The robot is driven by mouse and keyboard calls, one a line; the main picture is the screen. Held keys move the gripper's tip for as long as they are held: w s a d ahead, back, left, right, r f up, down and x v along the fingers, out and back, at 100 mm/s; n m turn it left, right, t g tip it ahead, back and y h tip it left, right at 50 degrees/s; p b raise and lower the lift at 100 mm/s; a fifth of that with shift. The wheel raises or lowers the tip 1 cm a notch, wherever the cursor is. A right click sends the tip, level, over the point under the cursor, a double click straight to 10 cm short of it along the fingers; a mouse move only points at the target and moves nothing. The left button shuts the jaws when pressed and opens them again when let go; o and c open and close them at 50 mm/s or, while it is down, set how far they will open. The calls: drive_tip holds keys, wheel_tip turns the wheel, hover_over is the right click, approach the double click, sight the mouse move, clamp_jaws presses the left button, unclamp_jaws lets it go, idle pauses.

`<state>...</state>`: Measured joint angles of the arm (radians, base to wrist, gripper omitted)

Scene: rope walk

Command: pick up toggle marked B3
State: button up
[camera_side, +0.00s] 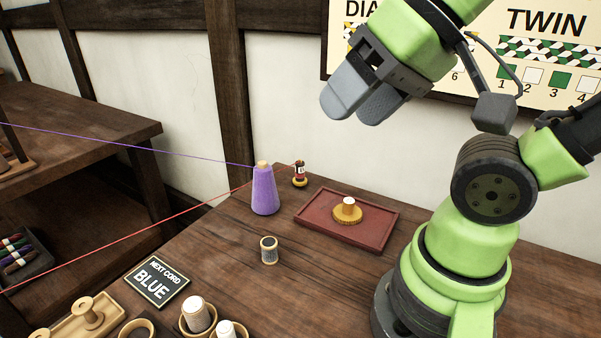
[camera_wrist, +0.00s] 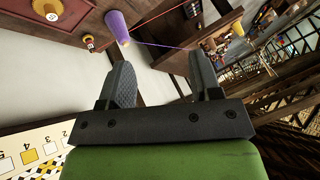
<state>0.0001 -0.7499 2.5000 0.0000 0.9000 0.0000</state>
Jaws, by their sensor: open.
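I cannot read a B3 mark on anything in view. White cylindrical pieces (camera_side: 196,315) (camera_side: 226,330) sit in round wooden cups at the bottom of the side view. Another white cylinder (camera_side: 348,203) stands on a yellow disc in the red tray (camera_side: 322,232); it also shows at the top left of the wrist view (camera_wrist: 47,9). A small dark-and-cream cylinder (camera_side: 269,250) stands alone on the table, its marking too small to read. My gripper (camera_side: 358,107) is open and empty, high above the table near the wall; its two fingers show apart in the wrist view (camera_wrist: 162,78).
Purple and red cords stretch off to the left. A "NEXT CORD BLUE" sign (camera_side: 157,278) lies front left. A pattern board (camera_side: 550,60) hangs on the wall behind my arm.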

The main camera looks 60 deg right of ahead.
drive_tip(key=shift+c, duration=0.3)
drive_tip(key=m+g+h, duration=0.3)
drive_tip(key=h, duration=0.2)
hover_over(300, 163)
drive_tip(key=s+a, duration=0.2)
wheel_tip(300, 163, down, 18)
drive_tip(key=f, duration=0.2)
drive_tip(key=d+f, duration=0.1)
drive_tip(key=f, duration=0.1)
drive_tip(key=shift+w+d+f+g+y, duration=0.15)
drive_tip(key=shift+w+f+g+y, duration=0.15)
drive_tip(key=shift+w, duration=0.1)
drive_tip(key=shift+x, duration=3.1)
drive_tip(key=shift+c, duration=0.2)
drive_tip(key=c, duration=1)
